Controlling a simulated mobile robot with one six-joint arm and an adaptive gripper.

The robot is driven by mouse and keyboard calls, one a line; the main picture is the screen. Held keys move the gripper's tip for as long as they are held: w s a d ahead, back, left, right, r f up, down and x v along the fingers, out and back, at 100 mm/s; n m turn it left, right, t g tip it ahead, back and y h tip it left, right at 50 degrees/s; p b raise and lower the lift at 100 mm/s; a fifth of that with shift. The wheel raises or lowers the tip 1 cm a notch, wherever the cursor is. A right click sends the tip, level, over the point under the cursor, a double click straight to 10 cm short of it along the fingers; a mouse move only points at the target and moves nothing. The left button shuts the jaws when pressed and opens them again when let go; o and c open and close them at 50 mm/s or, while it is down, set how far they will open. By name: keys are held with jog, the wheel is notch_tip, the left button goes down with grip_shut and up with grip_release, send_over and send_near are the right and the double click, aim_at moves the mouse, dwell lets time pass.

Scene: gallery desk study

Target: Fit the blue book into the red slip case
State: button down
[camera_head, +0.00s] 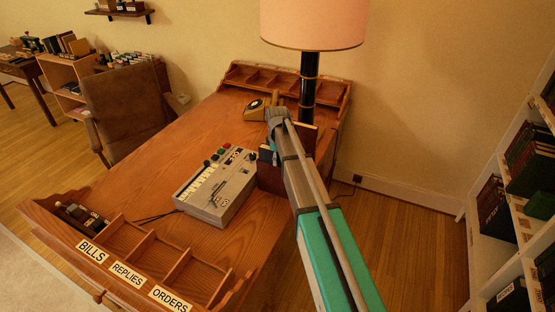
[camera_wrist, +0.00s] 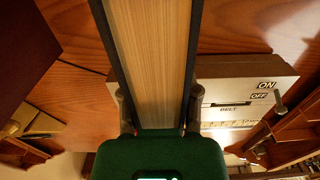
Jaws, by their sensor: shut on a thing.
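My gripper (camera_wrist: 159,112) is shut on the blue book (camera_wrist: 112,40), with one finger on each cover. In the wrist view the book's cream page block lies between two dark covers and runs up past the top edge. In the head view a dark blue part of the book (camera_head: 265,153) shows just left of my arm, which hides the gripper. The dark red slip case (camera_head: 270,180) stands on the desk beside the arm, partly hidden. A dark red surface at upper left in the wrist view looks like the slip case (camera_wrist: 24,42), apart from the book. Its opening cannot be made out.
A grey device (camera_head: 215,185) with keys and buttons sits on the desk left of the case. A lamp (camera_head: 309,95) and an old telephone (camera_head: 260,106) stand behind. A labelled compartment rack (camera_head: 150,262) lines the near edge. Bare desk (camera_head: 150,160) lies at left.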

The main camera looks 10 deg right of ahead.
jog(key=shift+c, duration=1.3)
grip_release()
jog(key=shift+r, duration=0.2)
notch_tip(320, 180, up, 13)
jog(key=p, duration=1.3)
jog(key=s+f+m+b, duration=0.2)
jog(key=s+m, duration=0.3)
jog(key=s, duration=0.9)
jog(key=s+f+m+b, duration=0.3)
jog(key=s+m, duration=0.2)
jog(key=s, duration=1)
jog(key=shift+f+m, duration=0.2)
jog(key=shift+m, duration=0.2)
